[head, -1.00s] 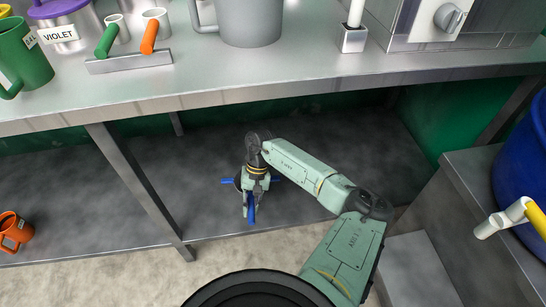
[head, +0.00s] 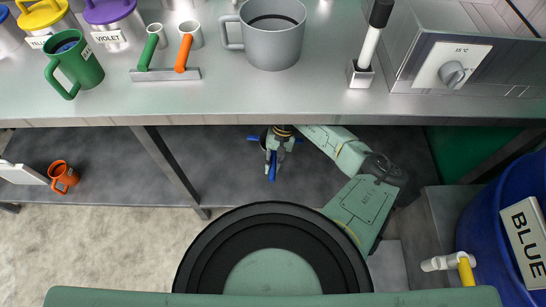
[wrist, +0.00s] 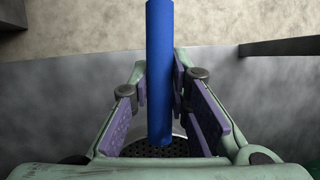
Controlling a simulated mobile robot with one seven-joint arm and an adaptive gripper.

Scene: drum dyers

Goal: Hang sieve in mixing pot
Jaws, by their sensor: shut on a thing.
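My gripper (head: 272,158) is low, below the front edge of the counter and in front of the lower shelf. It is shut on the blue handle (wrist: 160,70) of a sieve, which stands between the purple-padded fingers in the wrist view. The sieve's perforated metal bowl (wrist: 160,149) shows at the handle's near end, partly hidden by the gripper. In the head view only the blue handle (head: 272,172) is clear. A grey pot (head: 272,45) with a side handle and dark inside stands on the counter, above and behind my gripper; it looks like the mixing pot.
A metal rack (head: 165,75) holds green- and orange-handled sieves left of the pot. A green mug (head: 78,65) and lidded jars stand further left. The counter edge (head: 270,120) overhangs my gripper.

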